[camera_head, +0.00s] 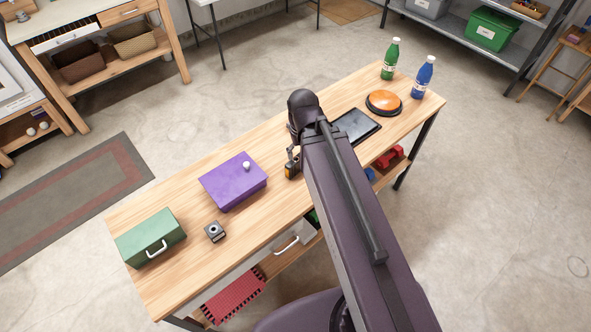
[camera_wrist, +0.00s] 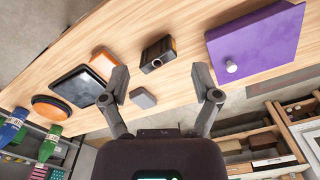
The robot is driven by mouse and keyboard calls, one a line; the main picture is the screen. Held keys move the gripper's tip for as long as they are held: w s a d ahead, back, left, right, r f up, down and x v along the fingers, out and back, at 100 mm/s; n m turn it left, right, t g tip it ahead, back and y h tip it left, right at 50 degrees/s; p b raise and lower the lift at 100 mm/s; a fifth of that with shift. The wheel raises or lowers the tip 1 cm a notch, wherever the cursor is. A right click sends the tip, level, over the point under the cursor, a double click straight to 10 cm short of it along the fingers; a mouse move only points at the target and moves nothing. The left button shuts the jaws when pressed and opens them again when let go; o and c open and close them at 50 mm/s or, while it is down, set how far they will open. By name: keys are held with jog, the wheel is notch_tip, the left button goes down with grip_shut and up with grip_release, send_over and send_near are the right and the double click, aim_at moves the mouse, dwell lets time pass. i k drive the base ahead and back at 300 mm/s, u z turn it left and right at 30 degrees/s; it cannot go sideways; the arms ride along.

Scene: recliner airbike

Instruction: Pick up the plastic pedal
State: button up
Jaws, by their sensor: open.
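No thing here is plainly a pedal. An orange round dome on a black base (camera_head: 384,103) lies toward the right end of the wooden table, and it also shows at the left of the wrist view (camera_wrist: 50,112). A small grey rounded block (camera_wrist: 143,97) lies on the table and appears between my fingers in the wrist view. I cannot tell which is the plastic pedal. My gripper (camera_wrist: 162,86) is open and empty, its fingers spread above the table. In the head view my arm hides most of the gripper and the grey block.
On the wooden table (camera_head: 160,210) are a purple box (camera_head: 234,181), green box (camera_head: 150,238), small grey device (camera_head: 215,231), black-and-yellow tool (camera_wrist: 158,53), orange box (camera_wrist: 103,62), black tablet (camera_head: 356,126), green bottle (camera_head: 390,60) and blue bottle (camera_head: 423,78).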

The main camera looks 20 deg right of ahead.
aim_at(292, 168)
jog(key=u, duration=1.15)
jog(key=k, duration=0.7)
jog(key=z, duration=0.9)
